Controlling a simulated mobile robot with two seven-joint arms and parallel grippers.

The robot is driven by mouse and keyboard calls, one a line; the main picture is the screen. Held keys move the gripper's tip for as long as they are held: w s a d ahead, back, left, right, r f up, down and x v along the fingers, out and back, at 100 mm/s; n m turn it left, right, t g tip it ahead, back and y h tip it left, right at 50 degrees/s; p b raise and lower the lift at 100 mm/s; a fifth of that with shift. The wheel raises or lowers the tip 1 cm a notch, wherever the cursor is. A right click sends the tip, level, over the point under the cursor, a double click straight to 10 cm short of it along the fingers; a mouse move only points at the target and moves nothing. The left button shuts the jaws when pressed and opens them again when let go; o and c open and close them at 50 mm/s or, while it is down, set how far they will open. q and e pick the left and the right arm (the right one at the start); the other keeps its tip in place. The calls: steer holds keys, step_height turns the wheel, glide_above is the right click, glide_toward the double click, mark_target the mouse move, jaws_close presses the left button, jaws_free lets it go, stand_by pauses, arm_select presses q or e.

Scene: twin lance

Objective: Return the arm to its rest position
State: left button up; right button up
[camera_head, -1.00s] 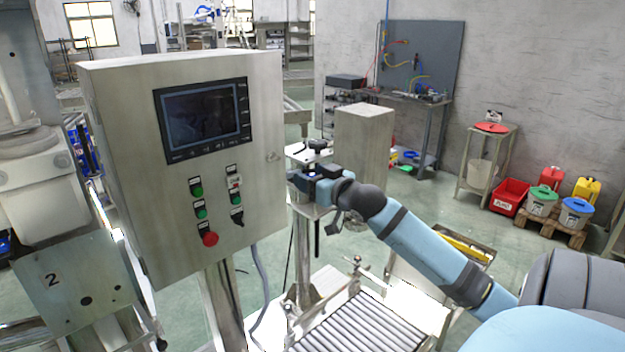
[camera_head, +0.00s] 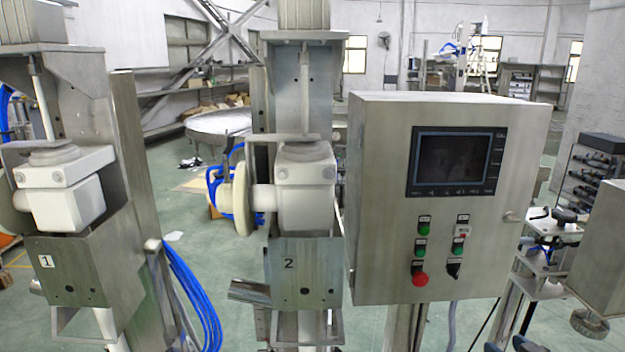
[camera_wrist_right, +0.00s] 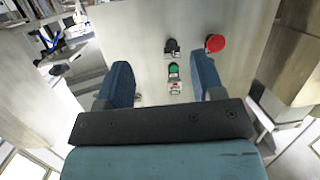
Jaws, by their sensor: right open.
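My right gripper (camera_wrist_right: 160,62) shows in the right wrist view, its two dark blue fingers spread wide with nothing held between them. Past the fingers is the control box's steel front, seen upside down, with a red button (camera_wrist_right: 215,43), a green button (camera_wrist_right: 174,70) and a black switch (camera_wrist_right: 171,46). In the head view the control box (camera_head: 385,265) stands right of centre with a dark screen (camera_head: 449,161), buttons and a switch. My left gripper is in neither view.
Two steel machine stations, marked 1 (camera_head: 75,275) and 2 (camera_head: 305,272), stand left of the box. Blue hoses (camera_head: 190,290) hang between them. A steel post with a clamp (camera_head: 550,240) and another steel box (camera_head: 605,260) stand at the right. Green floor lies behind.

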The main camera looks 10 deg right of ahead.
steer(key=s+a+f+n+g+y, duration=0.1)
steer(key=s+a+f, duration=0.5)
steer(key=a, duration=0.3)
steer(key=s+a+f+g+y, duration=0.1)
steer(key=s+a+f, duration=0.5)
steer(key=a, duration=0.3)
steer(key=s+a+f+n+g+y+p, duration=0.1)
steer(key=s+a+f+g, duration=0.1)
steer(key=s+a+f, duration=0.4)
steer(key=a+f, duration=0.1)
steer(key=a, duration=0.2)
steer(key=shift+s+f+n, duration=0.25)
steer(key=shift+f+n, duration=0.05)
steer(key=shift+f, duration=0.05)
